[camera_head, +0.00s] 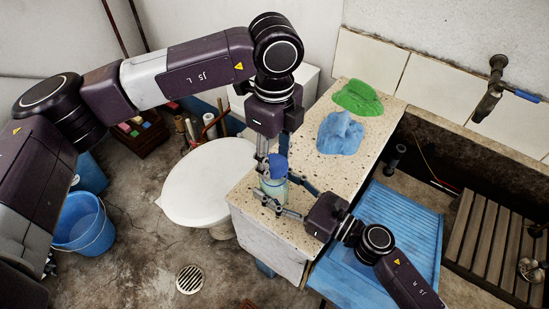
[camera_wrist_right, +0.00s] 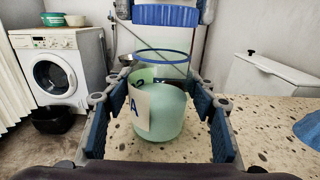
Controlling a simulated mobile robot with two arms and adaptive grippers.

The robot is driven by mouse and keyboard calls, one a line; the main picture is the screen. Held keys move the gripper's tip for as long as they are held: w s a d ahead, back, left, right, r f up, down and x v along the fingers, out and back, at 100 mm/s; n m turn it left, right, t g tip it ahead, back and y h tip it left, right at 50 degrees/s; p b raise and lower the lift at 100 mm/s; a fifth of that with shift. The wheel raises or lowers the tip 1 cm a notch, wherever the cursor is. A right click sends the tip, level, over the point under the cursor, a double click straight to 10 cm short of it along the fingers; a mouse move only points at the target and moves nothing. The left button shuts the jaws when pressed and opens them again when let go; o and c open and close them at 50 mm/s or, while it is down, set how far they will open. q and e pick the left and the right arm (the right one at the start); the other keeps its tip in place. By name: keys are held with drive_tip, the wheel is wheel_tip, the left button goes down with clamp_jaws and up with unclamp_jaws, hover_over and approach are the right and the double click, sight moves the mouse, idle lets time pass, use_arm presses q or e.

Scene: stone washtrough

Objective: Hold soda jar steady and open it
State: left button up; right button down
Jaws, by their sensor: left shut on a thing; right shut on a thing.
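The soda jar (camera_head: 273,189) stands upright near the front corner of the speckled counter. In the right wrist view it is a pale green glass jar (camera_wrist_right: 170,118) with a tag marked "A" and a blue ring at its open top. My right gripper (camera_wrist_right: 160,112) is shut on the jar body, one finger on each side. The blue lid (camera_head: 278,166) is shut in my left gripper (camera_head: 271,152), which points down from above. In the right wrist view the lid (camera_wrist_right: 165,15) hangs above the jar's rim with a clear gap. The left fingertips are partly hidden.
A white toilet (camera_head: 208,181) stands close at the left. The trough with a blue washboard (camera_head: 405,222) lies at the right, below a tap (camera_head: 490,90).

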sight(275, 164)
use_arm(q)
drive_tip(key=shift+r, duration=2)
use_arm(e)
drive_tip(key=c, duration=0.8)
unclamp_jaws()
